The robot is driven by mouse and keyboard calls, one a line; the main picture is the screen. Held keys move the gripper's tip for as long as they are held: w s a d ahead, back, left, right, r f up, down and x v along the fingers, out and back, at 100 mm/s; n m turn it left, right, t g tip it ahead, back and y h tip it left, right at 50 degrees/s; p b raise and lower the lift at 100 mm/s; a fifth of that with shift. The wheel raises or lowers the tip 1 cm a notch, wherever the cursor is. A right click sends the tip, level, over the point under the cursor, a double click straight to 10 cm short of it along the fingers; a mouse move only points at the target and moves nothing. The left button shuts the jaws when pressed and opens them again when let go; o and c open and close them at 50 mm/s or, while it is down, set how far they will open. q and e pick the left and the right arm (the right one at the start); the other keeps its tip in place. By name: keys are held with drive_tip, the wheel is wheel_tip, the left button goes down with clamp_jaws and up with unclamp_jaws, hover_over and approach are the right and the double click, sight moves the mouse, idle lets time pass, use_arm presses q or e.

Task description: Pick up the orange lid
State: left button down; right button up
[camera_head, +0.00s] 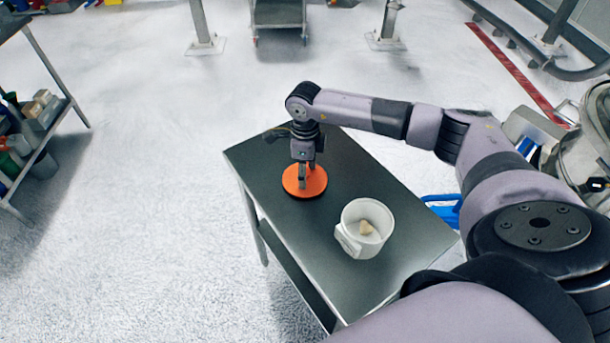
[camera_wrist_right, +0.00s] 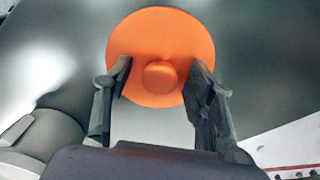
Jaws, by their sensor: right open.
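The orange lid (camera_head: 317,186) is a round disc lying flat on the dark metal table (camera_head: 385,188). In the right wrist view the lid (camera_wrist_right: 160,38) shows a round knob (camera_wrist_right: 160,77) at its middle. My right gripper (camera_head: 304,182) points down over the lid and hides part of it. In the wrist view my right gripper (camera_wrist_right: 160,82) is open, with one finger on each side of the knob. I cannot tell whether a finger touches the knob. My left gripper is not in view.
A white container (camera_head: 352,243) with a pale lump inside stands on the table, nearer to me than the lid. A shelf with bottles and boxes (camera_head: 35,125) stands at the far left. Large metal equipment (camera_head: 580,150) is at the right. The floor left of the table is clear.

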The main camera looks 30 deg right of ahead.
drive_tip(key=shift+f, duration=0.15)
drive_tip(key=c, duration=1)
